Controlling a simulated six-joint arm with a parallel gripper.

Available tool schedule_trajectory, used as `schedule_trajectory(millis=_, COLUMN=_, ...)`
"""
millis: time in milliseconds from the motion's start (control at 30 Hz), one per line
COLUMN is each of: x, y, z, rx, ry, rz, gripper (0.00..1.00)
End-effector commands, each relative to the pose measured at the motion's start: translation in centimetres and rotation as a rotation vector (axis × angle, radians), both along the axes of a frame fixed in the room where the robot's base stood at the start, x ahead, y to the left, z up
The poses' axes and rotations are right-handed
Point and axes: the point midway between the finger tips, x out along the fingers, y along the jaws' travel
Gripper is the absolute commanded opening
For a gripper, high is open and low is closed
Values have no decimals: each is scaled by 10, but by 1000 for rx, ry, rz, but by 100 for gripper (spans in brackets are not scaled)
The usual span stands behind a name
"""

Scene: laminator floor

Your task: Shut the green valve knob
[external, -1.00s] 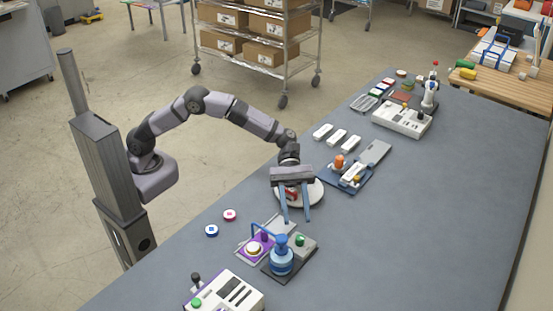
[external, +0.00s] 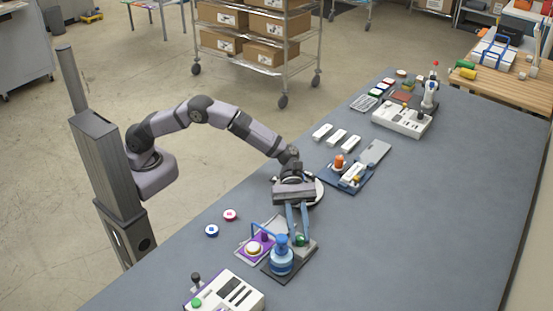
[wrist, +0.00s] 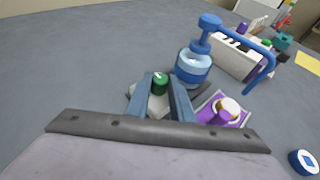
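The green valve knob (external: 300,240) stands on a grey block behind and to the right of the blue pump bottle (external: 281,258). My gripper (external: 298,237) is down at the knob, with one finger on each side of it. In the wrist view the knob (wrist: 159,84) sits between the fingertips (wrist: 162,80), which look closed against its sides. The fingers partly cover the knob in the external view. The pump bottle (wrist: 194,66) is just beyond the right finger in the wrist view, and its blue spout reaches out to the right.
A purple fixture with a white-topped button (external: 254,248) is left of the bottle. A white control box (external: 228,294) stands at the front. A round white plate (external: 312,193) lies under my wrist. Two small discs (external: 229,215) lie at the left edge. The table's right side is clear.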

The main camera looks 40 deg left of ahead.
Motion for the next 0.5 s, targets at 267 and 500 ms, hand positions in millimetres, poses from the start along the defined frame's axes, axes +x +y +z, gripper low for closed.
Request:
schedule_trajectory(millis=267, x=0, y=0, z=-1, rx=0, ry=0, rz=7, gripper=0)
schedule_trajectory(millis=500, x=-2, y=2, z=-4, rx=0, ry=0, rz=64, gripper=0)
